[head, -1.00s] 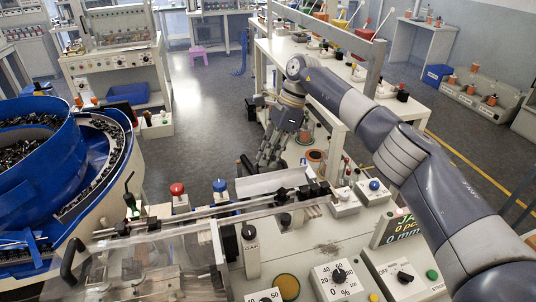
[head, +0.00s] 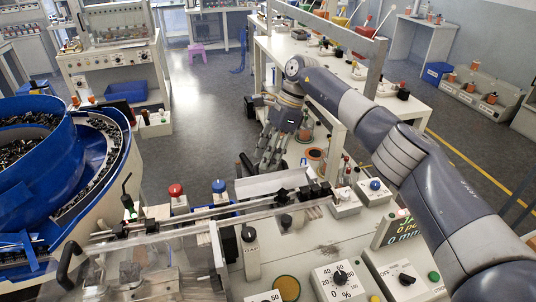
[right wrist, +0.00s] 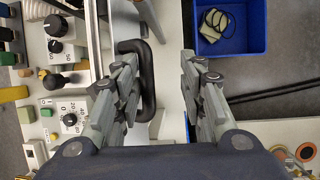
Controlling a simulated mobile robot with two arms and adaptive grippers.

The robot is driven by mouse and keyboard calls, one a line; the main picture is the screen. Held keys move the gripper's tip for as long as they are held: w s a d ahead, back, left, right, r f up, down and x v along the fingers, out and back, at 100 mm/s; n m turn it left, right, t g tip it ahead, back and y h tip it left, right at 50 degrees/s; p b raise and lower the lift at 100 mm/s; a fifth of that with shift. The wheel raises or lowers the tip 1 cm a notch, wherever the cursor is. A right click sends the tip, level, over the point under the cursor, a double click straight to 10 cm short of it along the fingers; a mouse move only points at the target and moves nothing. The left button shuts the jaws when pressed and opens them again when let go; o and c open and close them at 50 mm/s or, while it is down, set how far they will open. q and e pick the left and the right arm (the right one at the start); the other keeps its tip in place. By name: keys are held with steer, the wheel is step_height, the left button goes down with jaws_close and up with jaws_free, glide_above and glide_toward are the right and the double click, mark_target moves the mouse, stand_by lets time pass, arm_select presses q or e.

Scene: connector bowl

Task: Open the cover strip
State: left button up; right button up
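A pale metal strip (head: 275,183), which looks like the cover strip, lies along the far edge of the machine top. A black bar handle (head: 247,165) is by its left end. The handle also shows in the right wrist view (right wrist: 148,85). My right gripper (head: 270,155) hangs beyond the strip, close to the handle. In the right wrist view the fingers (right wrist: 160,95) are wide apart. The handle shows near the left finger, which partly overlaps it; contact cannot be told. My left gripper is not in view.
A clear guard (head: 150,262) with a black handle covers the front left. A blue feeder bowl (head: 45,165) stands left. A blue bin (right wrist: 232,25) is beyond the fingers.

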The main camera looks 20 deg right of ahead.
steer(key=v, duration=1.2)
stand_by(0.4)
